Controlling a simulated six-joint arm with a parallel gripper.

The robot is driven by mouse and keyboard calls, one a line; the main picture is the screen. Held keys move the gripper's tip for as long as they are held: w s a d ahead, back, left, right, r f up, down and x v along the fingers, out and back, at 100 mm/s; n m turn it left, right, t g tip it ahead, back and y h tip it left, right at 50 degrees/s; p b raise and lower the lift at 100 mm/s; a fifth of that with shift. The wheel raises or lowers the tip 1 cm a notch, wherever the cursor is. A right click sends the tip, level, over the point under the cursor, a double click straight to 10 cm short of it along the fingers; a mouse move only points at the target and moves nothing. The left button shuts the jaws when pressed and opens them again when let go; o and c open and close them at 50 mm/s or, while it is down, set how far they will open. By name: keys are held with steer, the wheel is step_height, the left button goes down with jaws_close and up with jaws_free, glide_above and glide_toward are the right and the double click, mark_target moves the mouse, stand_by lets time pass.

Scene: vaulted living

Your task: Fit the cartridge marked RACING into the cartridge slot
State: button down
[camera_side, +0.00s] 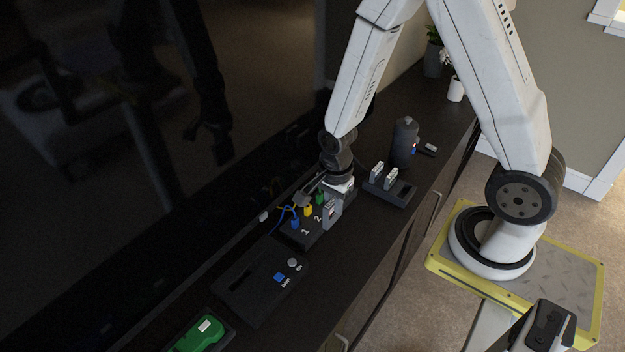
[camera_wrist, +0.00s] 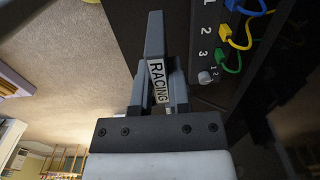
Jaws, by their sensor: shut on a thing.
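The cartridge marked RACING (camera_wrist: 156,80) is grey with a white label, and it is shut between the two fingers of my gripper (camera_wrist: 159,88). In the side view my gripper (camera_side: 335,194) holds the cartridge (camera_side: 331,213) upright, close to the right side of a dark box with coloured plugs. Whether the cartridge touches that box is unclear. The dark console (camera_side: 258,294) lies to the lower left, apart from the gripper. A long dark cartridge slot (camera_side: 246,274) shows in its top. The console is not clearly visible in the wrist view.
The numbered plug box (camera_side: 297,238) has blue, yellow and green plugs with cables. A rack (camera_side: 400,192) behind my gripper holds two other cartridges. A dark cylinder (camera_side: 404,143) stands behind it. A green device (camera_side: 204,334) lies at the front. A large dark screen runs along the left.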

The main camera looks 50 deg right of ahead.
steer(key=s+a, duration=0.1)
steer(key=a, duration=1.5)
steer(key=shift+s+r, duration=0.25)
steer(key=shift+r, duration=0.1)
glide_toward(237, 269)
steer(key=s+f, duration=0.1)
steer(key=s+a+f, duration=0.1)
steer(key=s, duration=0.1)
steer(key=shift+a, duration=0.15)
steer(key=shift+w+a+f, duration=0.1)
steer(key=shift+w+f, duration=0.15)
steer(key=shift+f, duration=1.55)
